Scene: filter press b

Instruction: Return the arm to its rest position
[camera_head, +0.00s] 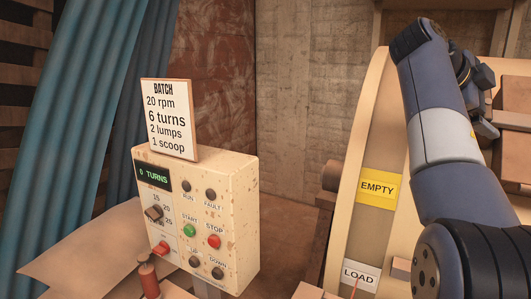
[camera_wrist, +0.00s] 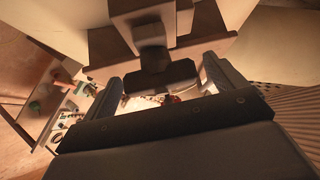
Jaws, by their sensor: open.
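My arm rises at the right of the head view, in front of a large pale round-edged body (camera_head: 368,120). It is bent at the top, and my gripper (camera_head: 478,98) hangs behind the upper link, partly hidden by it. In the wrist view my gripper (camera_wrist: 163,90) is open, with one finger at each side. A dark block on a short stem (camera_wrist: 155,60) shows ahead of the fingers, below a pale board. I cannot tell whether anything touches the fingers.
A cream control box (camera_head: 205,215) stands at centre left, its display reading 0 TURNS. A batch sign (camera_head: 167,120) stands on it. Yellow EMPTY (camera_head: 378,187) and white LOAD (camera_head: 359,276) labels are near my arm. Brown blocks (camera_head: 515,117) lie at the right edge. A blue curtain (camera_head: 85,110) hangs left.

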